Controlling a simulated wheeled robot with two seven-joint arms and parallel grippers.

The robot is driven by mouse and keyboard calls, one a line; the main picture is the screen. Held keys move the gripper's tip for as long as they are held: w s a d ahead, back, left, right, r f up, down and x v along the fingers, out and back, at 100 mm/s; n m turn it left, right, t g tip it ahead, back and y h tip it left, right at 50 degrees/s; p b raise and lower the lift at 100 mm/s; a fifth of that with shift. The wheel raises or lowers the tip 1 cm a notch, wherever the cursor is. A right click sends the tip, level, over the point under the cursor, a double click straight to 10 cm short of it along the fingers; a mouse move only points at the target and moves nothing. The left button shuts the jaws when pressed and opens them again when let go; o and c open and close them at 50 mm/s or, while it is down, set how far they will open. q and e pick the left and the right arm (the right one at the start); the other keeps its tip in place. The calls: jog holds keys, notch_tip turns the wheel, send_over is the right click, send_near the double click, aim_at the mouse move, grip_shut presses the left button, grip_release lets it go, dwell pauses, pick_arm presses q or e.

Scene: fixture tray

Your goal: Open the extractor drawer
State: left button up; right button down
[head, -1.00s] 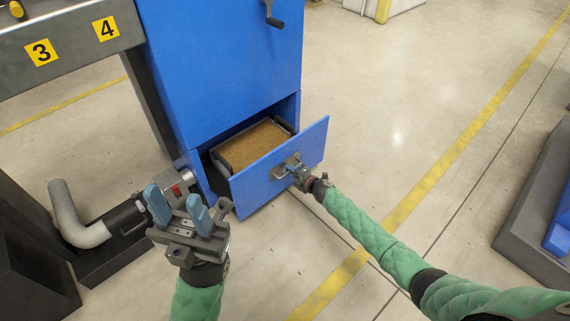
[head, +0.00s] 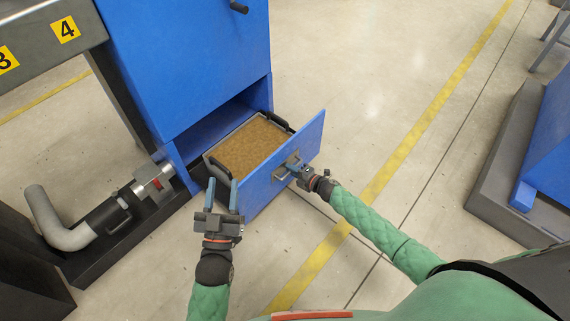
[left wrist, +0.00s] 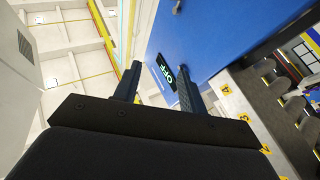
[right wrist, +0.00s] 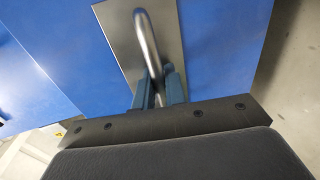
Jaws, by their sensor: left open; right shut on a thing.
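The extractor drawer (head: 288,162) is a blue front at the bottom of the blue cabinet, and it stands pulled well out. Inside it a tray (head: 213,156) with black handles holds brown granular material (head: 252,147). My right gripper (head: 297,169) is shut on the metal drawer handle; in the right wrist view the fingers (right wrist: 160,88) close around the curved bar of the handle (right wrist: 149,45) on its steel plate. My left gripper (head: 222,194) is open and empty, fingers raised, in front of the drawer's left side in the head view.
The blue cabinet (head: 185,60) rises behind the drawer. A grey pipe with a black hose (head: 75,232) lies to the left. A grey platform with blue parts (head: 500,180) stands at the right. The floor between is clear, with yellow lines.

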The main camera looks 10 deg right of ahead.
pick_arm(q)
jog(key=shift+g, duration=0.8)
jog(key=f, duration=0.4)
jog(key=shift+w+d+f, duration=0.15)
jog(key=shift+w+f, duration=0.05)
jog(key=shift+f, duration=0.1)
pick_arm(e)
jog(key=shift+s+d+f, duration=0.1)
jog(key=shift+s+d, duration=0.5)
jog(key=shift+s, duration=0.3)
jog(key=c, duration=1.8)
grip_release()
pick_arm(q)
notch_tip(320, 180, down, 9)
jog(key=g+p, duration=0.1)
jog(key=g, duration=0.2)
jog(key=shift+s+d+r+y, duration=0.15)
jog(key=shift+s+d+y, duration=0.05)
jog(key=shift+s+y, duration=0.2)
pick_arm(e)
jog(key=v, duration=0.7)
jog(key=shift+s+d, duration=0.25)
